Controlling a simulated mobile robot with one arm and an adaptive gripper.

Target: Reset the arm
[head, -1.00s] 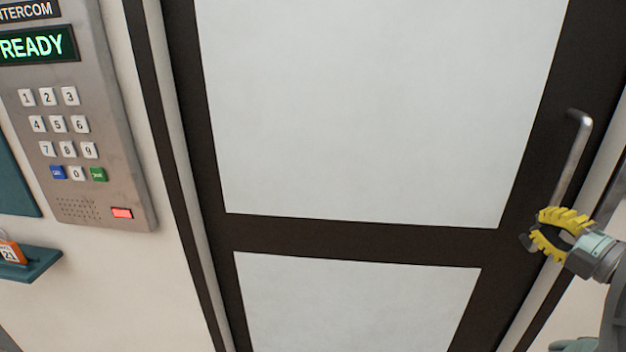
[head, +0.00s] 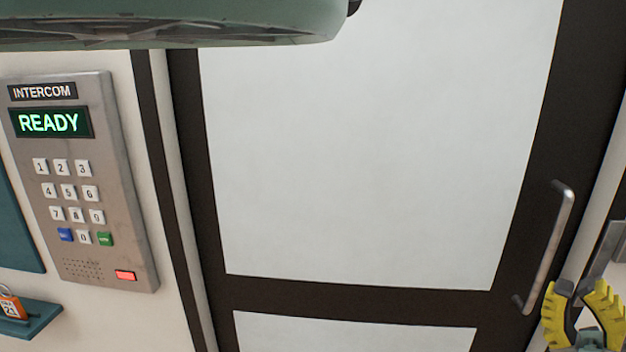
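My gripper (head: 579,290) is at the lower right of the head view, with its two yellow ribbed fingers pointing up and spread apart. The bottom of the gripper is cut off by the picture edge.
A closed door (head: 370,288) with dark frame and pale panels fills the middle. An intercom (head: 84,180) reading READY is on the left wall. A small teal shelf (head: 32,318) below holds an orange tag (head: 12,306). A green-grey part of my body crosses the top left.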

